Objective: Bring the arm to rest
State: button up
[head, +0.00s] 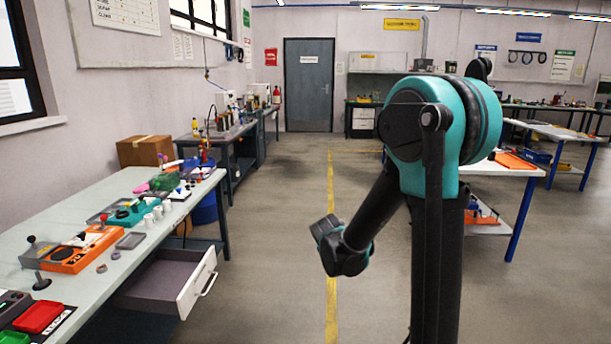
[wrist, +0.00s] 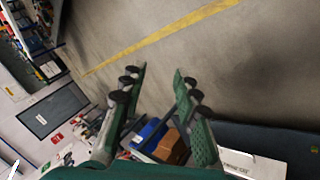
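My arm, teal and black, stands at the right of centre in the head view, its elbow high and its forearm hanging down to the left over open floor. In the head view the arm's lower end shows, but the fingers cannot be made out. In the wrist view my gripper (wrist: 160,85) has its two green fingers spread apart with nothing between them but floor and distant things. It is open and touches nothing.
At the left stands a long workbench (head: 133,256) with orange and teal devices on it. Its drawer (head: 190,287) is pulled out toward the aisle. A table (head: 487,168) stands at the right. The floor (head: 280,230) between, with a yellow line, is clear.

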jog(key=s+d+f+m+g+y, duration=0.1)
jog(key=s+d+m, duration=0.3)
jog(key=s, duration=0.9)
jog(key=s+d+f+m+g+y, duration=0.1)
jog(key=s+d+m, duration=0.3)
jog(key=s, duration=0.8)
jog(key=shift+s+d+f+m+g, duration=0.15)
jog(key=shift+s+d+m+g, duration=0.25)
jog(key=shift+g, duration=0.3)
